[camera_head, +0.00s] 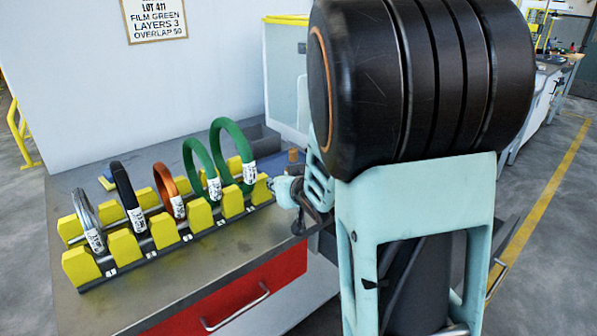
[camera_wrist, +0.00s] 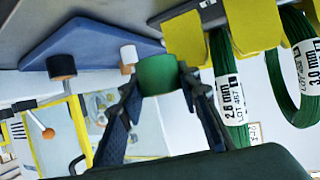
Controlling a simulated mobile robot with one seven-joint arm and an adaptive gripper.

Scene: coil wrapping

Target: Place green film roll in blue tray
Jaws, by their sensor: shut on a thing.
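In the wrist view, the green film roll (camera_wrist: 157,74) sits between the two fingertips of my gripper (camera_wrist: 160,84). The fingers are shut on its sides. The blue tray (camera_wrist: 95,38) lies just past the roll, at the upper left of the wrist view. A dark roll with a brown end (camera_wrist: 61,67) and a white roll (camera_wrist: 128,56) show at the tray. The green roll overlaps the tray's edge in this view; I cannot tell whether they touch. In the head view, my arm hides the fingers and the green roll.
A yellow rack (camera_head: 125,245) holds several coils on the grey bench (camera_head: 240,245). Two green coils (camera_head: 200,165) stand at its right end, close to my arm; they also show in the wrist view (camera_wrist: 226,85). A wall sign (camera_head: 155,18) reads film green, layers 3.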

